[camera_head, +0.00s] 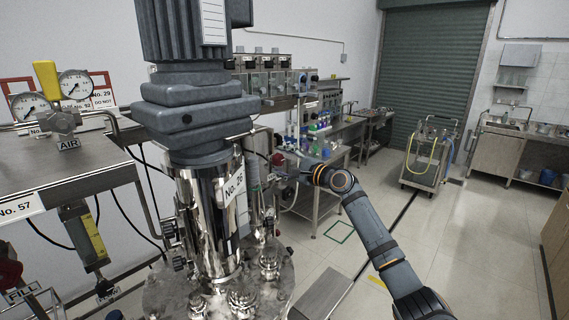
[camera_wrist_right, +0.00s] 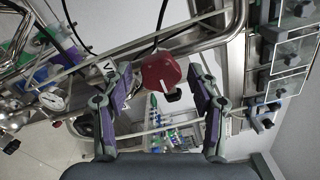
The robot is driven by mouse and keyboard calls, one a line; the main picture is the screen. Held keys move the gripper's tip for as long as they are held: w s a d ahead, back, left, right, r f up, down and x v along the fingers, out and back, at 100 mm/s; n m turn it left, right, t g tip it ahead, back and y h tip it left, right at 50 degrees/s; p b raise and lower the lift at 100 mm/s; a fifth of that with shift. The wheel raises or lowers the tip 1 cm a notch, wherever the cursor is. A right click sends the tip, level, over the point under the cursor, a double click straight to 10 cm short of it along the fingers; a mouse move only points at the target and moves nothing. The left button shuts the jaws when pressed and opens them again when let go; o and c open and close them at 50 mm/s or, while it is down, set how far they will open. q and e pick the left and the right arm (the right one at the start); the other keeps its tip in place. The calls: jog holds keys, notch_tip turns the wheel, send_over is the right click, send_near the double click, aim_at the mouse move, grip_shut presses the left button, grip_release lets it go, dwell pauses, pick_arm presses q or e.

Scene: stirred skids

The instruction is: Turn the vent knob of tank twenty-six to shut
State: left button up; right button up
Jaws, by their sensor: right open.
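The steel tank column labelled No. 26 (camera_head: 233,185) stands left of centre in the head view, under a grey motor. A dark red knob (camera_wrist_right: 158,70) shows in the right wrist view, and a small red patch (camera_head: 278,159) behind the column in the head view looks like the same knob. My right gripper (camera_wrist_right: 160,84) is open, its two purple-padded fingers on either side of the knob in the picture. I cannot tell whether they reach around it; no contact shows. A label by the left finger is partly hidden. My left gripper is out of view.
A steel bench (camera_head: 75,165) with gauges and an AIR valve stands at the left. Pipes and rails (camera_wrist_right: 190,45) run close behind the red knob. A shelf of glass-fronted boxes (camera_head: 275,80) is at the back. The floor (camera_head: 450,230) at the right is mostly clear.

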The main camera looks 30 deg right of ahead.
jog(key=v, duration=0.7)
jog(key=shift+s, duration=0.2)
jog(key=shift+w, duration=0.1)
jog(key=shift+d, duration=0.1)
